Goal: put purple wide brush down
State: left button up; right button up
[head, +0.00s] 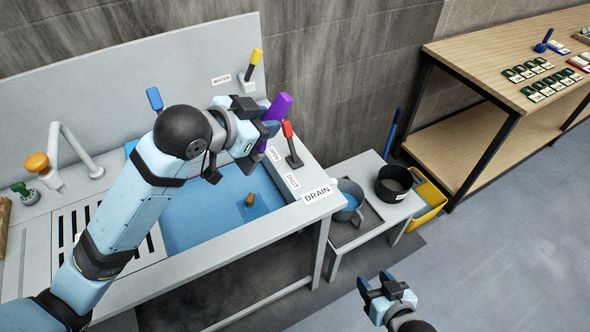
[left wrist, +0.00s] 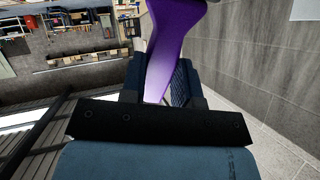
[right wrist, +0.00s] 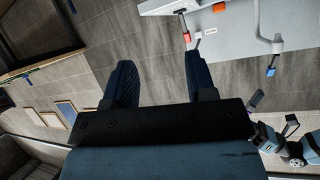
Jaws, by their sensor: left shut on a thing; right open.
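The purple wide brush (head: 279,106) is held by my left gripper (head: 268,128) above the back right of the blue sink basin, close to the red lever. In the left wrist view the purple brush handle (left wrist: 176,45) stands between the two fingers and the left gripper (left wrist: 160,85) is shut on it. The brush's bristle end is not clear in any view. My right gripper (head: 386,286) is open and empty above the grey floor, in front of the low side table. The right wrist view shows its fingers (right wrist: 160,85) apart with nothing between them.
The blue sink basin (head: 196,214) holds a small brown block (head: 250,200). A red lever (head: 290,145) and a yellow lever (head: 252,67) stand at its right and back. A low table (head: 345,236) carries a blue-grey pot (head: 350,197) and a black pot (head: 393,183).

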pick_arm(q)
jog(key=shift+w, duration=0.1)
pick_arm(e)
jog(key=w+a+r+t+y, duration=0.1)
jog(key=w+a+r+y, duration=0.1)
jog(key=w+a+r, duration=0.3)
jog(key=w+a+r+y, duration=0.2)
jog(key=w+a+r, duration=0.15)
jog(key=r, duration=0.35)
jog(key=n+g+y, duration=0.1)
jog(key=n+y, duration=0.1)
jog(key=y, duration=0.4)
send_near(262, 159)
jog(key=shift+g, duration=0.4)
jog(key=x, duration=1.1)
jog(key=shift+d+r, duration=0.1)
jog(key=shift+r, duration=0.25)
grip_shut()
pick_arm(q)
jog(key=o, duration=1)
